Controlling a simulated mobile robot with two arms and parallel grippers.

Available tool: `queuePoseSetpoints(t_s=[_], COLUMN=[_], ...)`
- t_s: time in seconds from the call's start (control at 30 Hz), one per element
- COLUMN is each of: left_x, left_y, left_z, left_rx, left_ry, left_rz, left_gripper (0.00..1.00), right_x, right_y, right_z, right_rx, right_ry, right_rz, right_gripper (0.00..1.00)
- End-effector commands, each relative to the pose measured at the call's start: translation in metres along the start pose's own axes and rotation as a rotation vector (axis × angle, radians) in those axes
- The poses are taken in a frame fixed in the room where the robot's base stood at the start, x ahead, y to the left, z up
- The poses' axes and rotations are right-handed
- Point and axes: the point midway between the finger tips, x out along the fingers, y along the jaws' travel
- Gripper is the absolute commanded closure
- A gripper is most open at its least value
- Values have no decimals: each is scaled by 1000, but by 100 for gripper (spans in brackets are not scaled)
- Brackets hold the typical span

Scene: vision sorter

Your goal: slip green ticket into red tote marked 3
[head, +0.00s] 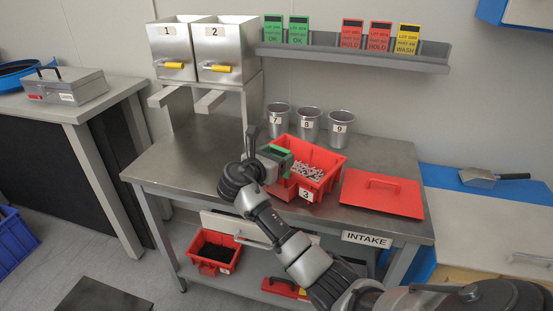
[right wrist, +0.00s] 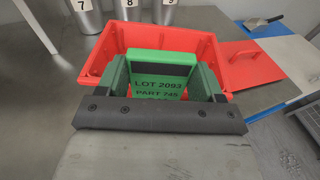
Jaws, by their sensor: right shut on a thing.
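My right gripper (right wrist: 160,88) is shut on a green ticket (right wrist: 160,72) that reads LOT 2093, PART 245. The red tote marked 3 (head: 331,160) stands open on the steel table and holds small grey pieces. In the head view the gripper (head: 278,152) is at the tote's left side, over its rim. In the right wrist view the ticket stands in front of the tote (right wrist: 212,50), overlapping its opening; I cannot tell whether its lower edge is below the rim. My left gripper is not in view.
A red lid (head: 382,193) lies flat right of the tote. Metal cups 7, 8 and 9 (head: 308,125) stand behind it. Steel bins 1 and 2 (head: 225,48) are at the back left. A wall rack (head: 350,50) holds green, red and yellow tickets. The table's left part is clear.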

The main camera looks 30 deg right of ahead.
Motion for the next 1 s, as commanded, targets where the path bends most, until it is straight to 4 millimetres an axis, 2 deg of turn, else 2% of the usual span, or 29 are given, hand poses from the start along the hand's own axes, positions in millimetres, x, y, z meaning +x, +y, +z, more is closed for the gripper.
queuePoseSetpoints(t_s=[0.2,0.6,1.0], left_x=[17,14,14], left_y=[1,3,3], left_z=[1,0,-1], left_rx=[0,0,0], left_ry=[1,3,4], left_rz=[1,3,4], left_gripper=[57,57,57], right_x=[2,4,4], right_y=[0,0,0], right_z=[-12,-27,-28], right_rx=[1,0,1], right_ry=[0,0,0], right_rz=[0,2,1], right_gripper=[50,50,50])
